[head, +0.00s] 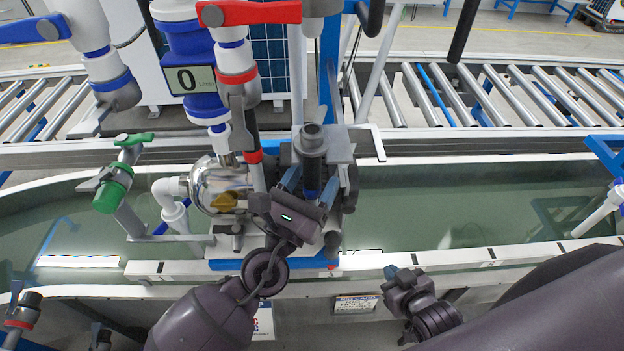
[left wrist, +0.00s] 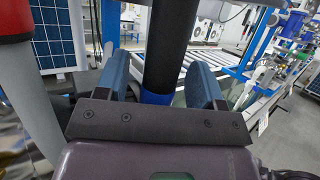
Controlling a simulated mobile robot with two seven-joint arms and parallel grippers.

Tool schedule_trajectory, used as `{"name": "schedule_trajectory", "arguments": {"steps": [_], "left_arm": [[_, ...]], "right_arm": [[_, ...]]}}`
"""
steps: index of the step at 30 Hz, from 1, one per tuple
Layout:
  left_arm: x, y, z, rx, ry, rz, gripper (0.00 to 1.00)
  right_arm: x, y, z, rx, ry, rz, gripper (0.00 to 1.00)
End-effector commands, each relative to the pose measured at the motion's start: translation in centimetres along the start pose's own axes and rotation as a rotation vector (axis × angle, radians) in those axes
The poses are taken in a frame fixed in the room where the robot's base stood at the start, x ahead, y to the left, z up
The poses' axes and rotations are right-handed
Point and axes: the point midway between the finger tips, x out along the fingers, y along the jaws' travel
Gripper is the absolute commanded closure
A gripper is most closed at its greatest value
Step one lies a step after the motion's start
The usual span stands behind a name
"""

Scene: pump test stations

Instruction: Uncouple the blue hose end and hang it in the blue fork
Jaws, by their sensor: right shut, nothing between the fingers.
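A dark upright cylinder with a blue band, which looks like the blue hose end (head: 312,160), stands right of the steel pump in the head view. In the left wrist view the black-and-blue cylinder (left wrist: 166,60) rises between my fingers. My left gripper (head: 309,188) is around it, one blue finger on each side; in the left wrist view (left wrist: 160,82) a gap shows at the left finger, and contact on the right is unclear. What the cylinder's lower end joins is hidden. My right gripper (head: 391,272) is shut and empty, in front of the trough. I cannot make out the blue fork for certain.
The steel pump (head: 217,187) and a red-handled valve (head: 250,13) stand close left of my left gripper. A green valve (head: 113,188) is further left. The water trough (head: 460,205) is open to the right. A roller conveyor (head: 500,95) runs behind.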

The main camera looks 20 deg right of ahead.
Motion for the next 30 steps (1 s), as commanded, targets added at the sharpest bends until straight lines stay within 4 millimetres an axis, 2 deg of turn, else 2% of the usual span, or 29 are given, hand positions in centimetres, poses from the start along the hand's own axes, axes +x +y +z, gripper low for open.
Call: {"name": "schedule_trajectory", "arguments": {"steps": [7, 11, 24, 30], "left_arm": [[-0.2, 0.0, -0.2, 0.0, 0.004, 0.0, 0.38], [-1.1, 0.0, -0.3, 0.0, 0.004, 0.001, 0.38], [-8.5, 0.0, -0.4, -0.002, 0.005, 0.0, 0.38], [-10.4, 0.0, -0.2, -0.001, 0.002, 0.0, 0.38]], "right_arm": [[0.0, 0.0, 0.1, 0.0, -0.001, 0.0, 1.0], [0.2, 0.0, 0.4, 0.0, -0.003, 0.0, 1.0], [1.2, -0.3, 3.0, -0.001, -0.023, -0.002, 1.0], [1.5, -0.3, 3.7, -0.001, -0.03, -0.003, 1.0]]}}
